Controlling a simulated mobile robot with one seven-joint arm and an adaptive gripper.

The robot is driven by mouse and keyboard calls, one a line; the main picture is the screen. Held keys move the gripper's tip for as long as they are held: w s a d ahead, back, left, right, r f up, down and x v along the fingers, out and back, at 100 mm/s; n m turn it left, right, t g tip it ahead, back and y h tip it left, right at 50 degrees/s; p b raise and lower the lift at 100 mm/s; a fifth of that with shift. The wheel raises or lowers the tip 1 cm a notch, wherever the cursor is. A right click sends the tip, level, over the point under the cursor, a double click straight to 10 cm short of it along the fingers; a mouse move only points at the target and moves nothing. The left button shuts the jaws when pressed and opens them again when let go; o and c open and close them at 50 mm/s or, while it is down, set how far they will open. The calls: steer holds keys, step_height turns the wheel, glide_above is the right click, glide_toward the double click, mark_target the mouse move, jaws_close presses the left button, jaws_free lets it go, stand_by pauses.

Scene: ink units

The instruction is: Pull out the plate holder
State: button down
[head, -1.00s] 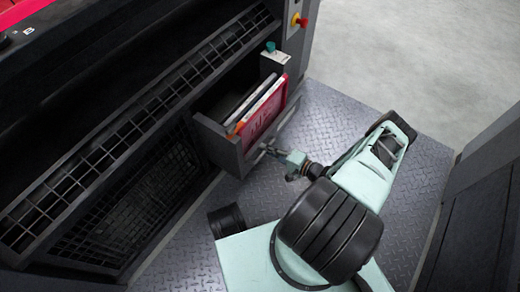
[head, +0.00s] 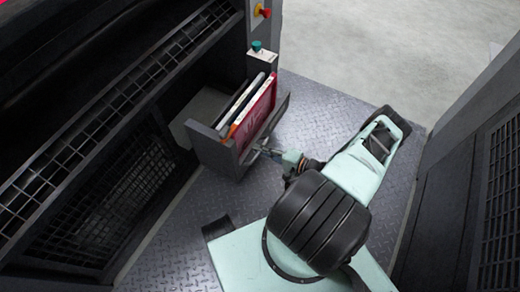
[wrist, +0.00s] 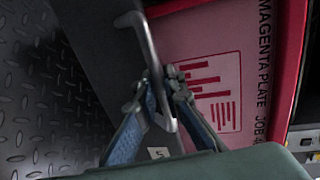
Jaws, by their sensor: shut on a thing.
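The plate holder (head: 212,153) is a grey drawer-like box, drawn out from the dark machine on the left in the head view. It holds several upright plates, the front one a red-framed magenta plate (head: 255,113), which also shows in the wrist view (wrist: 205,50). A metal bar handle (wrist: 150,42) is on its front face. My gripper (wrist: 160,98) is shut on the handle, with a finger on each side of the bar. In the head view my gripper (head: 272,153) is at the holder's front, small and partly hidden by my wrist.
The dark machine (head: 95,115) with a mesh guard stands at left. A post with a green button (head: 257,46) is behind the holder. A dark cabinet (head: 455,190) stands at right. Patterned metal floor (head: 320,115) lies between, with open floor at the back.

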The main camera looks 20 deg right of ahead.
steer(key=shift+d, duration=0.15)
steer(key=c, duration=2)
jaws_free()
steer(key=shift+r, duration=0.15)
steer(key=o, duration=0.9)
step_height(320, 180, up, 10)
steer(key=shift+w+r, duration=0.1)
steer(key=shift+r, duration=0.05)
steer(key=shift+c, duration=0.2)
steer(key=c, duration=0.9)
steer(key=shift+f, duration=0.25)
